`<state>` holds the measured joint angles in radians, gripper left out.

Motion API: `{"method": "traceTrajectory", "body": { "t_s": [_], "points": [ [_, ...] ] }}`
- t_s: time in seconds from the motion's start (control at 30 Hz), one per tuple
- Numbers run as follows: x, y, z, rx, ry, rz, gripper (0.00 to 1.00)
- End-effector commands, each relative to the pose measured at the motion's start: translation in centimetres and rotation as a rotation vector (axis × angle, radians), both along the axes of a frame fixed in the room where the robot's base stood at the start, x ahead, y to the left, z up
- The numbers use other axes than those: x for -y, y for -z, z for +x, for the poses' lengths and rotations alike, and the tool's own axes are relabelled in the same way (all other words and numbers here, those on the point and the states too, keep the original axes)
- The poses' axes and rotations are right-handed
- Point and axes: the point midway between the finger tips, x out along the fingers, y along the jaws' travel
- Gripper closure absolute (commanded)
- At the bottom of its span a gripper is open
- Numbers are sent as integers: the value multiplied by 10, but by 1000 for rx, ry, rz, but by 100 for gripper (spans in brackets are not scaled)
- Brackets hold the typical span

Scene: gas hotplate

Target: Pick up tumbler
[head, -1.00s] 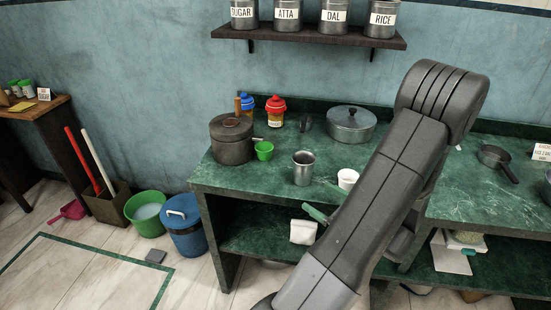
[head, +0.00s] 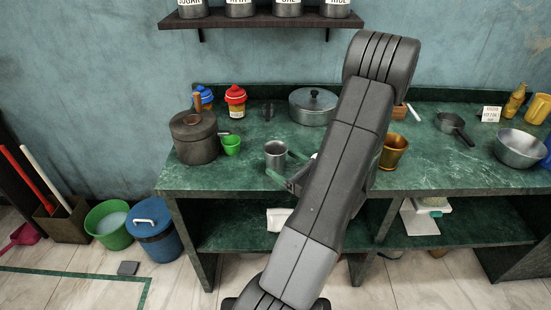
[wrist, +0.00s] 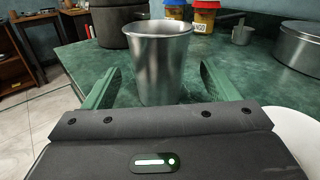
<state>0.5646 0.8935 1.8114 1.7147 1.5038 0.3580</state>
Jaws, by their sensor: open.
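The tumbler (head: 276,156) is a plain steel cup, wider at the rim, standing upright on the green counter near its front edge. It also shows in the wrist view (wrist: 160,62), straight ahead and between my fingers. My gripper (head: 281,164) is open, with its two green fingers on either side of the tumbler's lower part. In the wrist view a gap shows between the tumbler and each finger. The tumbler's base is partly hidden behind the gripper body.
A green mug (head: 231,145) and a dark pot (head: 194,138) stand left of the tumbler. A lidded pan (head: 313,106) is behind it. A white round thing (wrist: 296,135) sits close on the right in the wrist view. A brass vessel (head: 394,151) stands farther right.

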Motion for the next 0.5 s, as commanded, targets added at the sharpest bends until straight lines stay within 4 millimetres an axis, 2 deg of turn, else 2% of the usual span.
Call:
{"method": "traceTrajectory", "body": {
  "t_s": [0.03, 0.2, 0.5],
  "points": [
    [-8, -1, 5, 0, -6, 0, 20],
    [-24, -1, 20, 0, -3, 0, 20],
    [-28, 0, 25, 0, -1, 0, 20]
  ]
}}
